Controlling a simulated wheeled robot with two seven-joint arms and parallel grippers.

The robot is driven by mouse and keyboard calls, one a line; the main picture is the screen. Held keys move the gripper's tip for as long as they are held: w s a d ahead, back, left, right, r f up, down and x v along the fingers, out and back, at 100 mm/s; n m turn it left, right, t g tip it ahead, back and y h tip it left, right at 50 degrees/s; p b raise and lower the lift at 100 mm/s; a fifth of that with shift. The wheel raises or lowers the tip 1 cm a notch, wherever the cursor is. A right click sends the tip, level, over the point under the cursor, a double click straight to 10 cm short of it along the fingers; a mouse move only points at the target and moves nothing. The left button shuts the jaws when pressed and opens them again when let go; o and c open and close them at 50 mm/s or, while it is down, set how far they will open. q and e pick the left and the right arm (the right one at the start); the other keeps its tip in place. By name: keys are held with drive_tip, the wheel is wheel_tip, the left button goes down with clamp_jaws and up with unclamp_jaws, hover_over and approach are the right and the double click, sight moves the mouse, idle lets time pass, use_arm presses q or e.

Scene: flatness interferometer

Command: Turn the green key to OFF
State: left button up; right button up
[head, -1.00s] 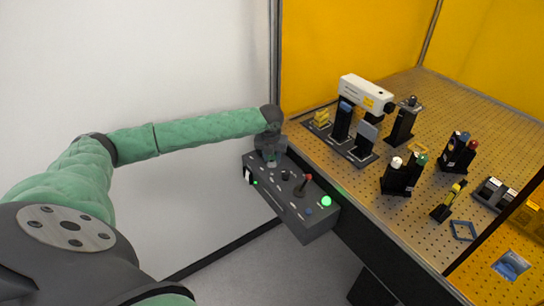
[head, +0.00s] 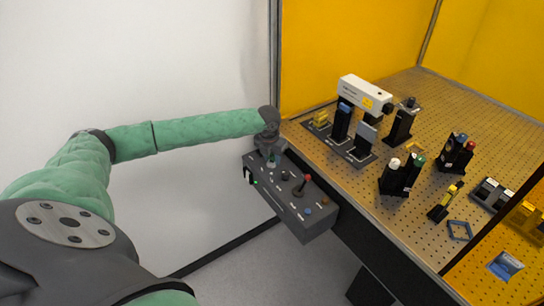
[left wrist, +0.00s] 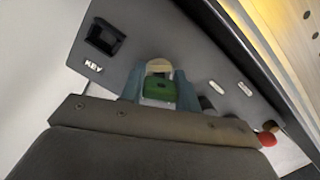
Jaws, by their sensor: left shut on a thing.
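The green key (left wrist: 160,89) stands in its round brass-coloured lock on the grey control box (head: 310,228). My left gripper (left wrist: 159,93) is shut on the key, one finger on each side, in the left wrist view. In the head view the left gripper (head: 271,162) is at the far left end of the box top, where it mostly hides the key. A KEY label shows beside the lock in the left wrist view. I cannot read an OFF mark. My right gripper is not in view.
A red-topped joystick (head: 306,181) and several small knobs and buttons share the box top. The lamp (head: 325,201) at its right end is unlit. The perforated optical table (head: 445,120) with several mounts lies to the right, with yellow panels behind.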

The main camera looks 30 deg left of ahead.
use_arm(q)
drive_tip(key=shift+m, duration=0.7)
drive_tip(key=shift+m+p, duration=0.45)
drive_tip(key=shift+m, duration=0.15)
drive_tip(key=shift+f+m, duration=0.1)
drive_tip(key=shift+m, duration=0.5)
drive_tip(key=shift+d, duration=0.1)
